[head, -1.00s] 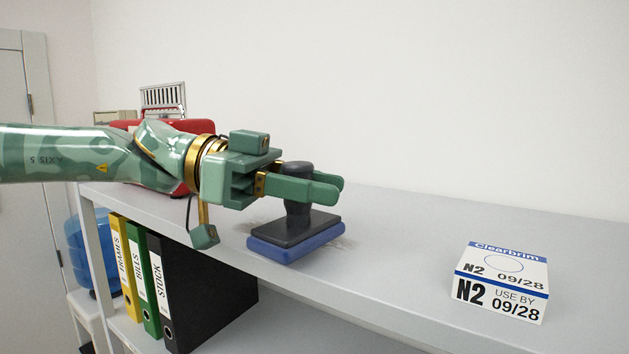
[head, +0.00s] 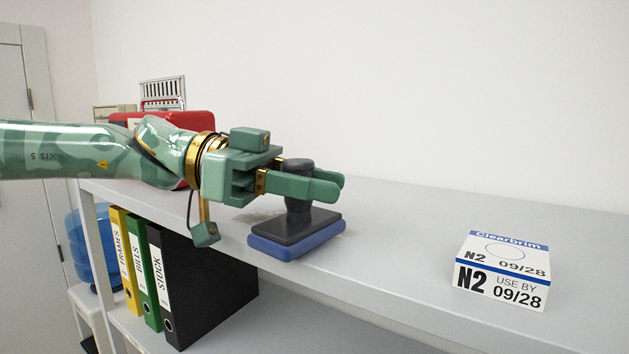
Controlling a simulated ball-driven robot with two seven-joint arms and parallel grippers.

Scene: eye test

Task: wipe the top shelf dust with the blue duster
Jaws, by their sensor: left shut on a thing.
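The blue duster (head: 297,240) has a dark grey top plate and an upright dark knob handle, with a blue pad beneath. It sits flat on the top shelf (head: 400,235), near its front edge. My left gripper (head: 322,187) comes in from the left and is shut on the duster's handle, its fingers on either side of it. A faint greyish trace of dust (head: 258,216) shows on the shelf just left of the duster. Whatever lies under the pad is hidden. My right gripper is not in view.
A white and blue Clearbrim box (head: 502,270) stands to the right on the shelf. A red case (head: 190,119) is behind my left arm. Yellow, green and black binders (head: 205,280) stand on the shelf below. The shelf between duster and box is clear.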

